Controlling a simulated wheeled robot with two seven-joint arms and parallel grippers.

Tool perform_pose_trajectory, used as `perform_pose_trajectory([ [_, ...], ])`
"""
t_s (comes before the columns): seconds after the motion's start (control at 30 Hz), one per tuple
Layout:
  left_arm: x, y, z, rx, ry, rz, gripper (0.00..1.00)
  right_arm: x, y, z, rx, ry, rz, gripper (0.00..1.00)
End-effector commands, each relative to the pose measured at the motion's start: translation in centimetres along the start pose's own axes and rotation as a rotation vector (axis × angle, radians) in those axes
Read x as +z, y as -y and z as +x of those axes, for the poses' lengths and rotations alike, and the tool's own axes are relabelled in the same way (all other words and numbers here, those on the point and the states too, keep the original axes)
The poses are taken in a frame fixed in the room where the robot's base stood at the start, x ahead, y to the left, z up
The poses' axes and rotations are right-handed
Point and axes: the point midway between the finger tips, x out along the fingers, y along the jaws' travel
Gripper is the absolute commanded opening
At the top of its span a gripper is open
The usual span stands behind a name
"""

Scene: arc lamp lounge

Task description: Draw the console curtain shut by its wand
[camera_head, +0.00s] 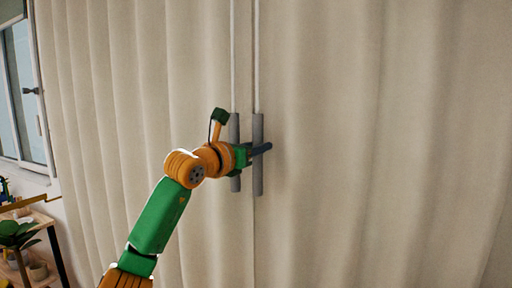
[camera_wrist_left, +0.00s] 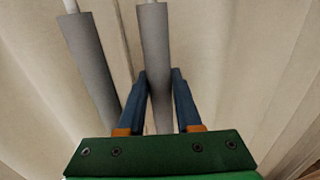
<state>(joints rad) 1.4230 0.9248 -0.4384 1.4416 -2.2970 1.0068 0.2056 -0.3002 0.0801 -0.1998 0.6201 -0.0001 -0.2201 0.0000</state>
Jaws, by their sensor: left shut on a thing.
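The pale beige curtain (camera_head: 350,150) hangs in folds across most of the head view. Two wands with thin white rods and grey handles hang side by side in front of it, near mid-picture. My left gripper (camera_head: 262,149) reaches in from the left and is shut on the right wand (camera_head: 258,180). Its blue fingers (camera_wrist_left: 161,100) lie on either side of that grey handle (camera_wrist_left: 154,45) in the left wrist view. The left wand (camera_head: 235,128) hangs outside the fingers; it also shows in the wrist view (camera_wrist_left: 90,60). My right gripper is not in view.
A window (camera_head: 22,90) with a dark handle is at the left beyond the curtain's edge. Below it, a wooden shelf unit (camera_head: 42,222) holds a green plant (camera_head: 15,234) and pots. The area in front of the curtain at right is clear.

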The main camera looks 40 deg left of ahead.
Motion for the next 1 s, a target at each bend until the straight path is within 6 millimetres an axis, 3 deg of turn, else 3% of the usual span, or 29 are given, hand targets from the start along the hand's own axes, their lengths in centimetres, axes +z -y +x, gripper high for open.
perform_pose_trajectory([
  [0.2,0.2,-0.2,-0.1,0.005,0.005,0.003,0.00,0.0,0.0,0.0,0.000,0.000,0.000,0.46],
  [0.23,0.2,-0.2,-0.1,0.005,0.005,0.003,0.39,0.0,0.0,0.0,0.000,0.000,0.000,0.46],
  [0.33,0.2,-0.1,-0.1,0.004,0.004,0.003,0.63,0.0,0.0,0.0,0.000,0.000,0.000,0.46],
  [0.67,-0.2,-0.1,-0.6,0.003,0.003,0.003,0.63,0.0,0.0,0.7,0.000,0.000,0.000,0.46],
  [0.8,-0.6,-0.3,-3.6,0.005,0.007,0.004,0.63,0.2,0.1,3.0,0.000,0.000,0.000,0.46],
  [1.0,-0.2,-0.3,-6.8,0.005,0.005,0.002,0.63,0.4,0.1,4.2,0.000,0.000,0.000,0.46],
])
